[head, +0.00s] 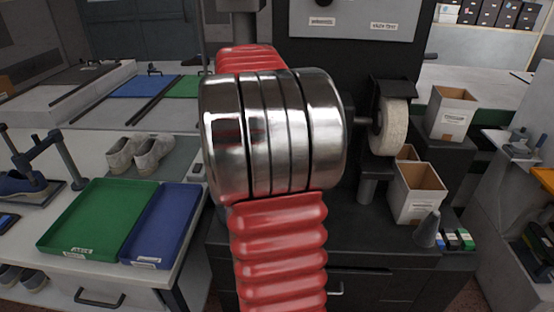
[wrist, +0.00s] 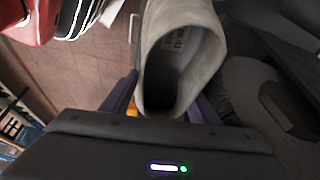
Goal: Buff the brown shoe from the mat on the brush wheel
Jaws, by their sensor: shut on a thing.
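My gripper (wrist: 158,100) is shut on a shoe (wrist: 182,45), with one finger on each side of it. The shoe looks grey-beige in the wrist view, and its opening faces the camera. The brush wheel (head: 394,128), a pale round wheel on a dark machine, stands right of my arm in the head view. A grey-green mat (head: 182,168) on the left bench bears a pair of pale grey shoes (head: 150,152). My arm hides the gripper and the held shoe in the head view. Contact between shoe and wheel does not show.
A green tray (head: 95,218) and a blue tray (head: 160,226) lie on the left bench. Open cardboard boxes (head: 416,193) stand below and right of the wheel. A grey cone (head: 428,230) and small coloured boxes (head: 457,240) sit at the machine's right front.

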